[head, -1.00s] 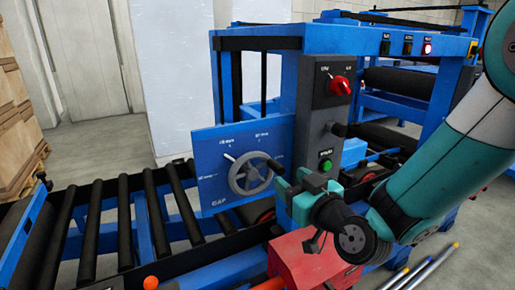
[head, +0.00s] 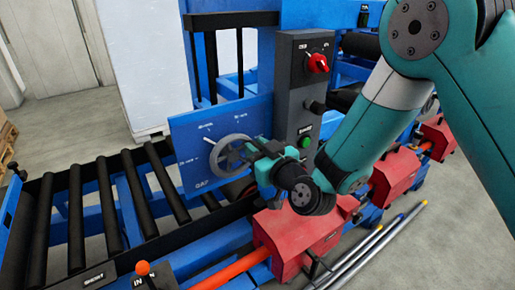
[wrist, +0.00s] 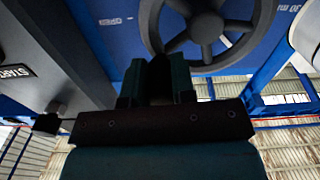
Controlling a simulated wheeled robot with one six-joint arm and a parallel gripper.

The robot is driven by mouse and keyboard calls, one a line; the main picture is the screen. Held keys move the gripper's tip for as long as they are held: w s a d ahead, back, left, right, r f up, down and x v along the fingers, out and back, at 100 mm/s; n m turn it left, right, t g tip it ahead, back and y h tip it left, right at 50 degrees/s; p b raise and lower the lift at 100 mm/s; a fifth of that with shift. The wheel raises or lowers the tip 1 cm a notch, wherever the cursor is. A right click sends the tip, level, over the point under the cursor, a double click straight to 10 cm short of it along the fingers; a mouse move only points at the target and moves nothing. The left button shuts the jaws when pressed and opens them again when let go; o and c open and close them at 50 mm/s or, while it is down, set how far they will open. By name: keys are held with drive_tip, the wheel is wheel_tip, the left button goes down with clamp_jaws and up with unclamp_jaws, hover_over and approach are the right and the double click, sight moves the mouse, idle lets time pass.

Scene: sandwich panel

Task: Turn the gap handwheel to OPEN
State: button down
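The grey gap handwheel (head: 229,153) is on a blue panel (head: 190,185) marked GAP at the bottom. A pale pointer lies at its upper left, among small scale labels. My gripper (head: 257,152) is at the wheel's right side and hides part of the rim. In the wrist view the wheel (wrist: 207,30) fills the top, with the gripper fingers (wrist: 158,85) just below its rim. The fingers stand apart with a dark upright shape between them; whether they press on it is unclear. An upside-down label resembling OPEN (wrist: 110,20) is left of the wheel.
A grey control box (head: 300,100) with a red knob (head: 318,62) and green button (head: 305,142) stands right of the panel. A roller conveyor (head: 105,205) runs left. Red housings (head: 300,228) lie below my gripper. An orange-topped lever (head: 143,268) is in front.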

drive_tip(key=m+b, duration=0.1)
drive_tip(key=f+m+b, duration=0.1)
drive_tip(key=m, duration=0.1)
drive_tip(key=shift+w+d+f, duration=0.15)
drive_tip(key=shift+d+f, duration=0.1)
drive_tip(key=shift+f, duration=0.05)
wheel_tip(320, 180, down, 6)
drive_tip(key=s+a+m+b, duration=0.2)
drive_tip(key=m, duration=1.5)
drive_tip(key=shift+a, duration=0.3)
drive_tip(key=c, duration=1.9)
unclamp_jaws()
drive_tip(key=m, duration=0.1)
drive_tip(key=a+m, duration=0.1)
drive_tip(key=m, duration=0.1)
drive_tip(key=s+m+p, duration=0.1)
drive_tip(key=shift+a+f, duration=0.15)
drive_tip(key=shift+a, duration=0.1)
drive_tip(key=shift+s+a+m, duration=0.15)
drive_tip(key=shift+a+m, duration=0.1)
drive_tip(key=shift+m, duration=0.4)
drive_tip(key=shift+s+a+m, duration=0.1)
drive_tip(key=shift+a+m, duration=0.1)
drive_tip(key=shift+m, duration=0.45)
clamp_jaws()
